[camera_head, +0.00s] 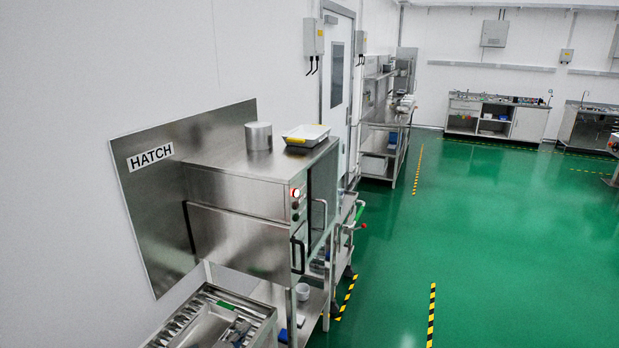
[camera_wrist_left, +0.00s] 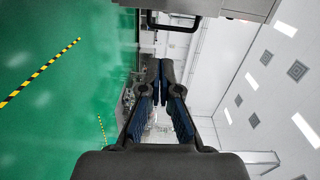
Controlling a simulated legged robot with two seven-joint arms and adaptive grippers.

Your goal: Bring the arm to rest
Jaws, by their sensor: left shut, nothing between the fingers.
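My left gripper (camera_wrist_left: 160,68) shows in the left wrist view, its dark fingers with blue pads drawn together at the tips. Nothing is held between them. I cannot make it out clearly in the head view. My right gripper is in neither view. In the left wrist view, a steel housing with a black handle (camera_wrist_left: 172,27) is at the top edge, apart from the fingers.
A steel basin unit (camera_head: 205,322) is at bottom left. The green floor (camera_head: 500,250) to the right is largely clear.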

